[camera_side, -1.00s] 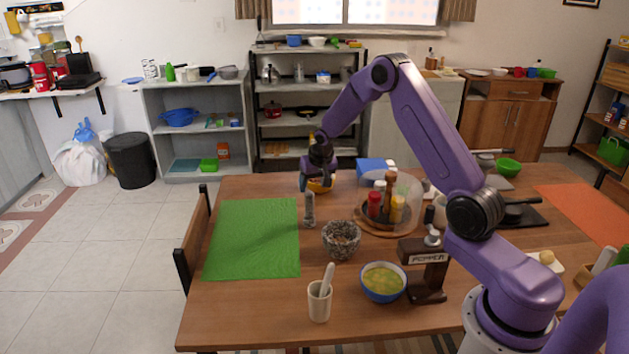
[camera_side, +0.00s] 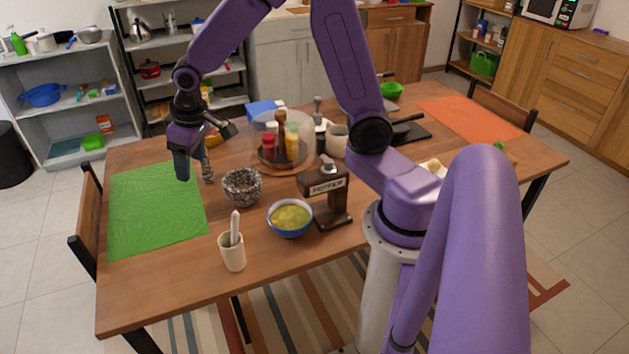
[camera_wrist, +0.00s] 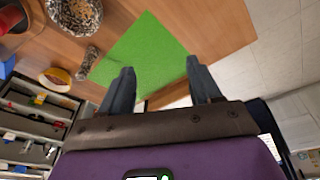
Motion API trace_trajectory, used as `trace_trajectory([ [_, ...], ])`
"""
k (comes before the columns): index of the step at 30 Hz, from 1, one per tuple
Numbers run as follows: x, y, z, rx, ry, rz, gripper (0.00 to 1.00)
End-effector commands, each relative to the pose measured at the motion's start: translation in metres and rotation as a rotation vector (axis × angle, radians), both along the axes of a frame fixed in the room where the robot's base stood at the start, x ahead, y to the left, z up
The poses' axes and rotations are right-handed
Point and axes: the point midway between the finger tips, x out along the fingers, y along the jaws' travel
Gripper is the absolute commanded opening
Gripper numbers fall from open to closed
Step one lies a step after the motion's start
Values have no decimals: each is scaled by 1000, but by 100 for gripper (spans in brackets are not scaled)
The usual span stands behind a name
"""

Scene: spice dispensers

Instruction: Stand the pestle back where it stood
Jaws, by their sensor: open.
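The grey stone pestle (camera_side: 208,168) stands upright on the wooden table, between the speckled stone mortar (camera_side: 242,187) and the green mat (camera_side: 150,215). The pestle (camera_wrist: 86,62) also shows in the wrist view, left of my fingers, with the mortar (camera_wrist: 75,14) beyond it. The pestle is outside the mortar and apart from it. My gripper (camera_side: 182,168) is open and empty, pointing down just left of the pestle in the side view. In the wrist view my gripper (camera_wrist: 160,71) has its two fingers spread, with the green mat between and beyond them.
A cream cup (camera_side: 233,258) with a white stick, a blue soup bowl (camera_side: 290,219) and a brown pepper dispenser (camera_side: 330,205) stand nearer. A tray of bottles under a clear cover (camera_side: 285,140) is behind. A yellow-orange bowl (camera_wrist: 56,77) lies near the pestle. The green mat is clear.

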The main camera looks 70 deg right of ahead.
Motion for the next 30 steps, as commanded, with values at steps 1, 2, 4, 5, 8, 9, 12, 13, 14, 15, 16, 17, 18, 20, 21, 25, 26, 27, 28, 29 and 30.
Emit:
trace_trajectory([
  [1,-21,13,7,-4,11,68,63],
  [2,-34,18,10,-6,20,104,63],
  [4,-63,30,16,-12,41,191,63],
  [5,-75,34,19,-15,49,228,63],
  [8,-118,43,26,-26,79,354,63],
  [9,-136,45,28,-32,91,404,63],
  [12,-178,46,33,-44,121,531,63],
  [13,-191,45,34,-48,129,570,63],
  [14,-203,44,34,-51,138,606,63],
  [15,-218,41,35,-56,150,654,63],
  [16,-228,39,36,-60,158,688,63],
  [17,-238,37,36,-64,164,719,63],
  [18,-249,34,36,-69,174,757,63],
  [20,-263,29,37,-74,185,805,63],
  [21,-270,26,36,-78,193,830,63],
  [25,-284,21,36,-85,205,880,63],
  [26,-286,20,36,-86,207,886,63],
  [27,-287,19,36,-87,208,891,63],
  [28,-287,19,36,-88,209,892,63],
  [29,-287,19,36,-88,209,892,63],
  [30,-287,19,36,-88,209,892,63],
])
